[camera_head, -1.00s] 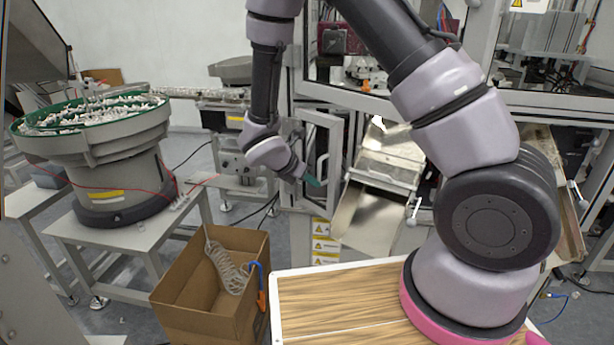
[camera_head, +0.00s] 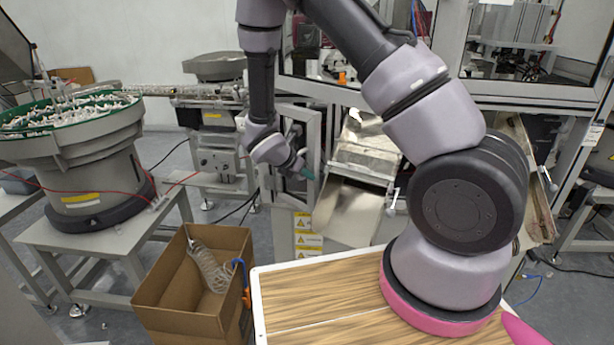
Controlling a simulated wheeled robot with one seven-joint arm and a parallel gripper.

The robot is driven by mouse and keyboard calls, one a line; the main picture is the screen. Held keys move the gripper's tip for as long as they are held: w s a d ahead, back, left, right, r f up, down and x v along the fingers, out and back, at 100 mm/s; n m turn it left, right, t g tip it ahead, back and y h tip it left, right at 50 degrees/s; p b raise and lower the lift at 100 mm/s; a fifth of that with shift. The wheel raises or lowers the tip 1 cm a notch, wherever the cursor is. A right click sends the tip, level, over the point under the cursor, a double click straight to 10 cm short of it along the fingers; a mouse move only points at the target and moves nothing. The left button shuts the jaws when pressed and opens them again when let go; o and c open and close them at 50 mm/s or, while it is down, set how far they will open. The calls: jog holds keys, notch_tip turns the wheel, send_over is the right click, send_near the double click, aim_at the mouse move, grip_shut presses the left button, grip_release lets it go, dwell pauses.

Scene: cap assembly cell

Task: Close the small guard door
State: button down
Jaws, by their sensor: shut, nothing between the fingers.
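The small guard door (camera_head: 314,140) is a narrow light-grey framed panel with a dark handle, low on the machine frame at the picture's centre. It appears to stand ajar, angled out from the frame; how far is hard to judge. My gripper (camera_head: 306,173) has teal tips and is shut and empty. It overlaps the door's lower half in the picture, below the handle. Whether it touches the door cannot be told.
A metal chute (camera_head: 348,211) slopes down just right of the door. A cardboard box (camera_head: 165,292) with a coiled hose stands below left. A wooden-topped surface (camera_head: 310,300) lies in front. A bowl feeder (camera_head: 88,170) is at the left, and grey floor shows between.

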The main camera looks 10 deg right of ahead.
jog(key=w+d, duration=0.6)
jog(key=shift+w+d, duration=0.2)
jog(key=shift+d, duration=0.05)
dwell(0.3)
dwell(0.4)
